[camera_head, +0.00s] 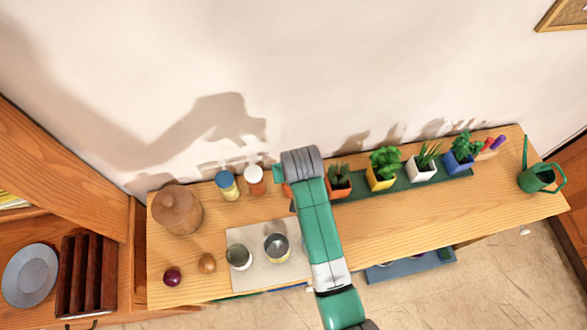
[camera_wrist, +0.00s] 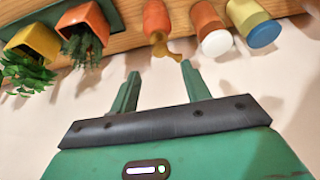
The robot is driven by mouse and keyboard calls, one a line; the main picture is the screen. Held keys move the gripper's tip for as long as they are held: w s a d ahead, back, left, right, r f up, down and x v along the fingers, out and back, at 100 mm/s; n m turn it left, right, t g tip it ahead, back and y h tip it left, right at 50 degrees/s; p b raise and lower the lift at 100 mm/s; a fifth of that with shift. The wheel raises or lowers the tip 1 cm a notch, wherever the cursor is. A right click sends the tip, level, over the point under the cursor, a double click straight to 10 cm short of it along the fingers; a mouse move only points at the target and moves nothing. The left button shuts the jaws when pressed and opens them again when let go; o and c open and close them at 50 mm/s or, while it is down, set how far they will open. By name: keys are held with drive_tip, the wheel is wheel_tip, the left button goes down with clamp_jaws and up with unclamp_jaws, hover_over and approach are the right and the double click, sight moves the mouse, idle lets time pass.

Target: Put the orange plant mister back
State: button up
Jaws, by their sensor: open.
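The orange plant mister (camera_wrist: 156,18) has an orange body and a brass-coloured top. In the wrist view it stands on the wooden counter between an orange plant pot (camera_wrist: 84,22) and a white-capped jar (camera_wrist: 212,28). In the head view only a sliver of the mister (camera_head: 287,190) shows beside my arm, which hides the rest. My gripper (camera_wrist: 159,69) is open and empty. Its fingertips point towards the mister's top, apart from it, with the mister roughly in line with the gap between them. My fingers cannot be made out in the head view.
Potted plants stand on a long green tray (camera_head: 465,175) to the right, with a green watering can (camera_head: 536,178) beyond. Left are a blue-capped jar (camera_head: 227,185), a wooden pot (camera_head: 177,208), and two tins on a pale mat (camera_head: 270,283). The counter's front right (camera_head: 430,218) is clear.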

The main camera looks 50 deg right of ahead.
drive_tip(key=shift+s+a+r, duration=0.15)
drive_tip(key=shift+s+r, duration=0.05)
drive_tip(key=shift+r, duration=0.3)
drive_tip(key=w+a+r+n+t, duration=0.1)
drive_tip(key=w+a+r+t, duration=0.25)
drive_tip(key=r, duration=0.75)
drive_tip(key=w+a+r+n+t+h, duration=0.1)
drive_tip(key=w+a+r+t, duration=0.3)
drive_tip(key=r, duration=0.7)
drive_tip(key=w+a+r+n+t, duration=0.25)
drive_tip(key=w+a+r, duration=0.2)
drive_tip(key=r, duration=0.55)
drive_tip(key=s+a+r+n+t+y, duration=0.1)
drive_tip(key=s+a+r+t, duration=0.2)
drive_tip(key=r, duration=0.6)
drive_tip(key=s+a+r+t+y, duration=0.1)
drive_tip(key=s+a+r+t, duration=0.3)
drive_tip(key=s+a+r, duration=0.3)
drive_tip(key=s+a+r+n+t+y, duration=0.1)
drive_tip(key=s+a+r+t, duration=0.3)
drive_tip(key=r, duration=0.8)
drive_tip(key=s+a, duration=0.1)
drive_tip(key=a, duration=0.1)
drive_tip(key=shift+a+r+n+y, duration=0.3)
drive_tip(key=shift+a+r+n, duration=0.05)
